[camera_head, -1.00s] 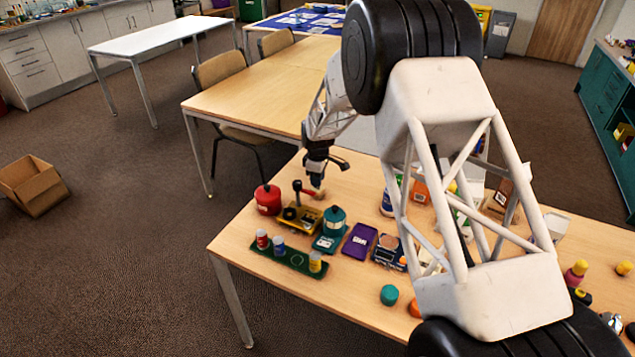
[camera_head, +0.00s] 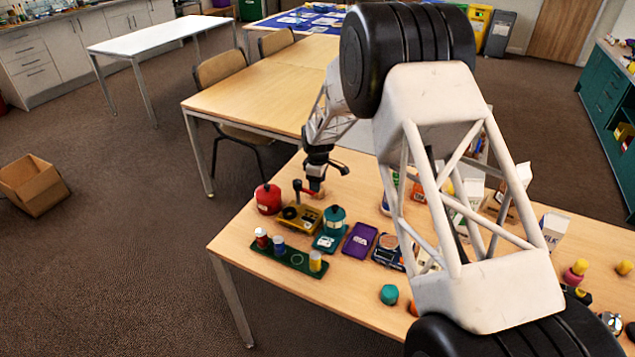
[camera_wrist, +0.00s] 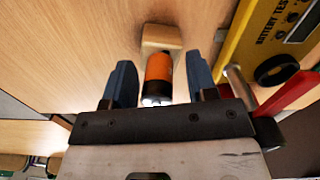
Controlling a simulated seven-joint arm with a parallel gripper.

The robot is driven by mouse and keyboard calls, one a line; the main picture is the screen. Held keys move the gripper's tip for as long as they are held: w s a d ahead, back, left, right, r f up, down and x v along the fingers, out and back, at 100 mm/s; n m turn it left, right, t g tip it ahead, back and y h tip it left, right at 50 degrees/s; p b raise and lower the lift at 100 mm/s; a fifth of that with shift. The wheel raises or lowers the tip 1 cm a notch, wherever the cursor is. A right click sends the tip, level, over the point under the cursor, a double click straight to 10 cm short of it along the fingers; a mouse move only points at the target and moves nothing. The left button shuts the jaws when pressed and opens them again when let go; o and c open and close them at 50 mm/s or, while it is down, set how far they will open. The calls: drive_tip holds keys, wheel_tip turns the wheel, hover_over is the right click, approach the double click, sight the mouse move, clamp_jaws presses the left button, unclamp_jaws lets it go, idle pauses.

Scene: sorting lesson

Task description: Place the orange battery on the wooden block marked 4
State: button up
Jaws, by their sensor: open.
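The orange battery (camera_wrist: 158,75), with a dark band and a shiny silver end, is between the two blue fingers of my gripper (camera_wrist: 160,80) in the wrist view. The fingers are open, with a gap on each side of the battery. A small wooden block (camera_wrist: 162,36) is at the battery's far end; no number is readable on it. I cannot tell whether the battery rests on the block or only touches it. In the head view my gripper (camera_head: 315,188) is low over the table, beside the yellow battery tester (camera_head: 300,218), and hides most of the battery and block.
The tester's red lever (camera_wrist: 298,92) is close to my right finger. Cartons crowd the right.

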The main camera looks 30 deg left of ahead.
wheel_tip(320, 180, up, 12)
drive_tip(key=shift+r, duration=0.15)
idle(0.7)
idle(0.5)
idle(0.4)
